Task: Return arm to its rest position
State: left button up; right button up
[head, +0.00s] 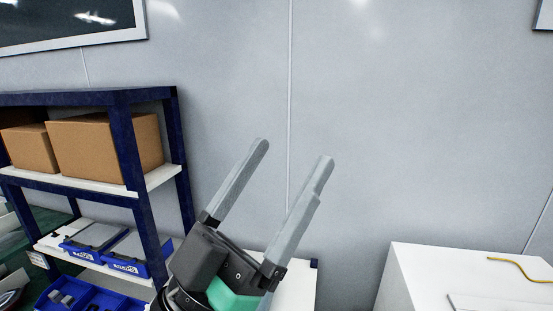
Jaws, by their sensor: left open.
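My left gripper (291,151) is in the lower middle of the head view. Its two long grey fingers point up and are spread apart, with only the grey wall behind the gap. It is open and holds nothing. The dark wrist with a green part is below the fingers, and the rest of the arm is cut off by the bottom edge. My right gripper is not in view. A tail lamp cannot be made out clearly in this view.
A dark blue shelf (126,143) with cardboard boxes (92,146) and blue bins (128,262) stands at the left. A white box-shaped surface (425,262) with a yellow cable (519,264) is at the lower right. The space around the fingers looks clear.

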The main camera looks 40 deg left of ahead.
pick_arm(q)
notch_tip(320, 180, up, 12)
jog(key=s+d+h+p, duration=0.1)
jog(key=p, duration=0.7)
jog(key=shift+s+f+t, duration=0.25)
jog(key=shift+s+t, duration=0.05)
jog(key=shift+t, duration=0.1)
jog(key=shift+d, duration=0.1)
